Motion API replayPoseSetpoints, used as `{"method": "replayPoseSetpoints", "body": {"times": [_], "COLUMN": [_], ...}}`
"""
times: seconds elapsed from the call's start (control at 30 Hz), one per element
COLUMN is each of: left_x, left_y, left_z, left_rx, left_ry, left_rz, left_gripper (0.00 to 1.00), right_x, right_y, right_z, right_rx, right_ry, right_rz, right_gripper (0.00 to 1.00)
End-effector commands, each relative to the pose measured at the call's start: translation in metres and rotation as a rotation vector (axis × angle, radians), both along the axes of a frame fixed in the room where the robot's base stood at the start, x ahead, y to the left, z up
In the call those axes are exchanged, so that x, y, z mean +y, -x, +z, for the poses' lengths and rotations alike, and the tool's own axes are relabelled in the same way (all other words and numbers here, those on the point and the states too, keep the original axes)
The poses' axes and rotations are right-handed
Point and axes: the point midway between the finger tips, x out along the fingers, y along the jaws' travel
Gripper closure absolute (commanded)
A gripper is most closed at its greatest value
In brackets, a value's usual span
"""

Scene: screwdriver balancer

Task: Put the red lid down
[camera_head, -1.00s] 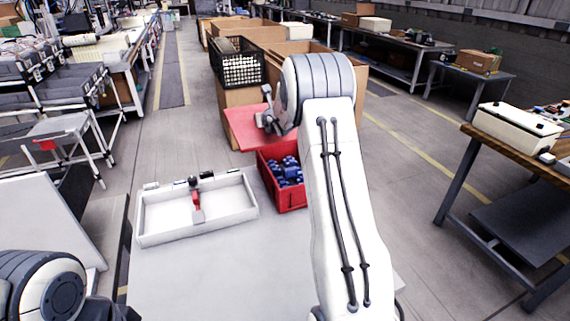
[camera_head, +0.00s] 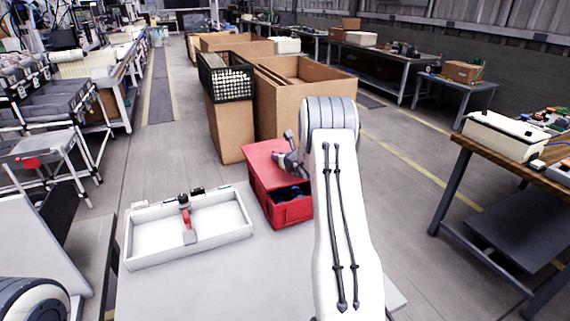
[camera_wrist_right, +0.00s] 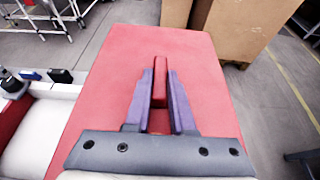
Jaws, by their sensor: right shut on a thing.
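The red lid (camera_head: 265,160) is a flat panel over the far part of the red crate (camera_head: 290,213). Its near edge leaves a dark gap through which dark blue items (camera_head: 289,193) show. I cannot tell whether the lid touches the rim. My right gripper (camera_head: 285,147) is above the lid. In the right wrist view, my right gripper (camera_wrist_right: 161,82) is shut on the lid's raised red handle (camera_wrist_right: 160,88), and the lid (camera_wrist_right: 110,95) fills the middle of the picture. My left gripper is not in view.
A white tray (camera_head: 140,243) with a red-and-black tool (camera_head: 186,217) lies left of the crate on the pale table (camera_head: 215,285). Cardboard boxes (camera_head: 295,100) and a black basket (camera_head: 226,85) stand behind. A wooden-topped bench (camera_head: 500,160) is at the right.

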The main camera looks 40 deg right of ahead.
Motion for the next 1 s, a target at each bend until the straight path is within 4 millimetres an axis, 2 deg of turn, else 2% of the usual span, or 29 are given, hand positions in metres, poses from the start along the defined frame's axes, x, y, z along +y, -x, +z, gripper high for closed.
{"method": "replayPoseSetpoints", "body": {"times": [0.03,0.17,0.5,0.73,0.77,0.8,0.83,1.0], "left_x": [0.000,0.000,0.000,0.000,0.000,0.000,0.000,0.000], "left_y": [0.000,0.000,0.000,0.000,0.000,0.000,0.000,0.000], "left_z": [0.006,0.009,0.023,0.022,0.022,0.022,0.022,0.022], "left_rx": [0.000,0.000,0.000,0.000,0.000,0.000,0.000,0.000], "left_ry": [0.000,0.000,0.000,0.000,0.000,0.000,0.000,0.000], "left_rz": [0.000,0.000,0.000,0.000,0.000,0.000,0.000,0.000], "left_gripper": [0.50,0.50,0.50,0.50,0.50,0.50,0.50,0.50], "right_x": [-0.008,-0.017,-0.018,-0.018,-0.018,-0.018,-0.018,-0.018], "right_y": [0.004,0.008,0.009,0.009,0.009,0.009,0.009,0.009], "right_z": [-0.002,-0.010,-0.049,-0.052,-0.052,-0.052,-0.052,-0.052], "right_rx": [0.000,-0.003,-0.001,-0.004,-0.002,-0.002,-0.002,-0.002], "right_ry": [-0.001,0.001,0.001,0.002,0.002,0.002,0.002,0.002], "right_rz": [-0.001,0.001,0.003,0.002,0.002,0.002,0.002,0.002], "right_gripper": [1.00,1.00,1.00,1.00,0.70,0.55,0.48,0.48]}}
